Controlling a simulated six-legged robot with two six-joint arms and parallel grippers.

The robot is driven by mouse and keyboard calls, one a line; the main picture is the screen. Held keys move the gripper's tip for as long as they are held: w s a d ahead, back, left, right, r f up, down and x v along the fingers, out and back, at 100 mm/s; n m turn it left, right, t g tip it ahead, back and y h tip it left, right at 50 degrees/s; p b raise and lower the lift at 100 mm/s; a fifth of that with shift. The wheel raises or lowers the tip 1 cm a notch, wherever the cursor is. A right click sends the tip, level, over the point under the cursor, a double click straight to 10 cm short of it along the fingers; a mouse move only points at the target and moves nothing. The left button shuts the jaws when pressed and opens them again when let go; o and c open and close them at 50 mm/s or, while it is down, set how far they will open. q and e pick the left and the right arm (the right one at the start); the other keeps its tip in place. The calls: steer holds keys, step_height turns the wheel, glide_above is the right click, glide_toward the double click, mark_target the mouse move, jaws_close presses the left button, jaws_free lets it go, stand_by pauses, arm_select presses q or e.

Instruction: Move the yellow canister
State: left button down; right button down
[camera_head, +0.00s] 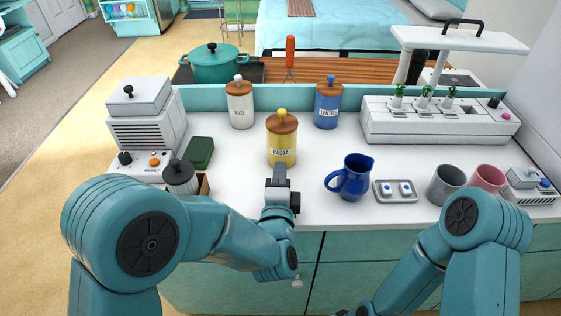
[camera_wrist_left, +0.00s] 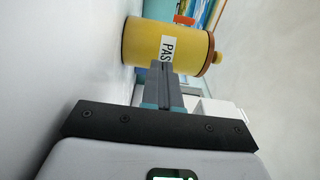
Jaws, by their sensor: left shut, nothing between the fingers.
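The yellow canister (camera_head: 282,146), labelled PASTA with a brown lid and yellow knob, stands upright on the white counter. In the left wrist view the yellow canister (camera_wrist_left: 150,42) appears sideways, just beyond the fingers. My left gripper (camera_head: 279,172) is shut and empty, directly in front of the canister on the near side. Its closed fingers (camera_wrist_left: 162,75) overlap the canister's lower label in the wrist view; I cannot tell whether they touch it. The right arm shows at the lower right, but its fingertips are not clearly in view.
A white RICE canister (camera_head: 240,105) and a blue LENTILS canister (camera_head: 327,105) stand behind the yellow one. A blue pitcher (camera_head: 352,178) and a switch plate (camera_head: 395,191) are to the right. A dark green box (camera_head: 199,152) and toaster-like appliance (camera_head: 145,130) are left.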

mark_target(283, 148)
arm_select(q)
steer(key=shift+w+r, duration=0.1)
steer(key=shift+w, duration=1.25)
